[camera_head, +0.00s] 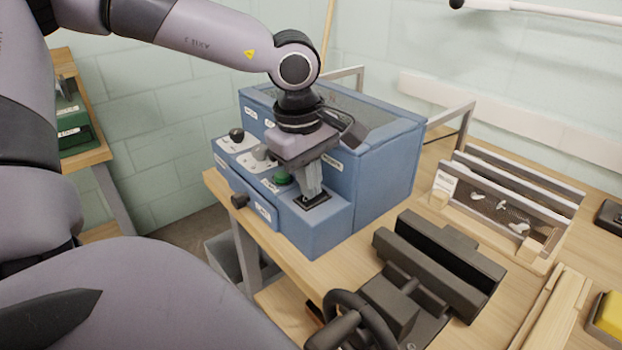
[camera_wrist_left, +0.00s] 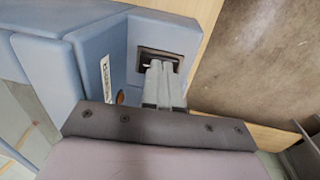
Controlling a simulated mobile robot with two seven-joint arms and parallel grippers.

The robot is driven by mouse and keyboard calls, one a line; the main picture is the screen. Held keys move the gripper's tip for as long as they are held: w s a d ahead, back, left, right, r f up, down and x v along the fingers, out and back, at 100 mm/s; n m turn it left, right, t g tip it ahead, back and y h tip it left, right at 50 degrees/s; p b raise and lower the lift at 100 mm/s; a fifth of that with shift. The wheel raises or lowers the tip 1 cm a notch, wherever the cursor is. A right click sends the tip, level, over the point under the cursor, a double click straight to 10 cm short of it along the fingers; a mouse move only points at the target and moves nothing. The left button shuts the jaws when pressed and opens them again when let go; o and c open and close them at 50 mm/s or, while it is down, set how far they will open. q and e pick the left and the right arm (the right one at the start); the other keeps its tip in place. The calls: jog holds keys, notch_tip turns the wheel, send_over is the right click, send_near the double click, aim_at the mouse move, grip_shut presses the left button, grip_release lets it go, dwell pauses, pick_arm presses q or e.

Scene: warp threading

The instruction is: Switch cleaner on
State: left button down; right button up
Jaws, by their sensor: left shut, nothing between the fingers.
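The cleaner is a blue box-shaped machine (camera_head: 385,165) on the wooden table, with a lower control ledge on its front carrying knobs and a green button (camera_head: 282,178). My left gripper (camera_head: 313,192) is shut and points down at a dark rectangular switch (camera_head: 318,201) at the right end of the ledge. In the left wrist view the shut fingertips (camera_wrist_left: 160,68) are at the near edge of the dark switch frame (camera_wrist_left: 158,60) and cover part of it. Whether they touch the switch, and its position, I cannot tell. My right gripper is not in view.
A black device with a handwheel (camera_head: 350,315) stands in front of the cleaner at the right. A wooden rack with metal rails (camera_head: 500,205) is farther right. A grey bin (camera_head: 225,260) sits below the table's left edge. A green box (camera_head: 75,135) rests on another bench.

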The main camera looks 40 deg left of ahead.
pick_arm(q)
jog(key=shift+r, duration=0.4)
jog(key=r+p, duration=0.2)
jog(key=r, duration=0.1)
jog(key=r+p, duration=0.1)
jog(key=shift+s+r, duration=0.15)
jog(key=shift+s, duration=0.15)
notch_tip(320, 180, up, 9)
jog(key=s, duration=0.1)
jog(key=shift+s, duration=0.15)
